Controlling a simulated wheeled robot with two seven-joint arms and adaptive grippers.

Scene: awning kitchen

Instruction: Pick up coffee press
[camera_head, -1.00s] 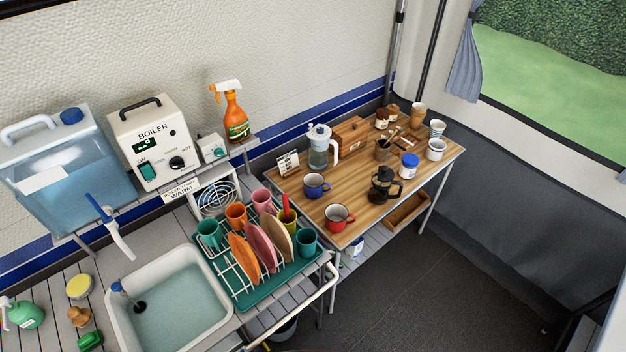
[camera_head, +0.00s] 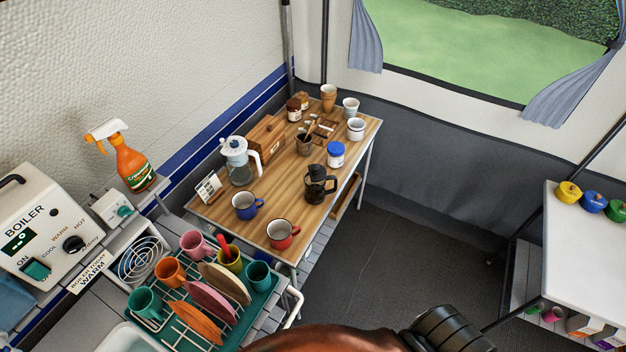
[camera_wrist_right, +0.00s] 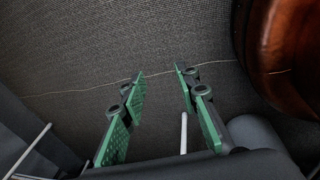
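My right gripper (camera_wrist_right: 160,86) is open and empty in the right wrist view, with green finger pads apart over dark floor. It is away from the table, and no press shows in that view. My left gripper is not in view.
Red (camera_head: 282,233) and blue (camera_head: 246,206) mugs and a blue-lidded jar (camera_head: 335,154) stand near the press. A dish rack (camera_head: 207,332) is at lower left. A glossy brown thing (camera_head: 330,341) is at the bottom. Open floor lies right of the table.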

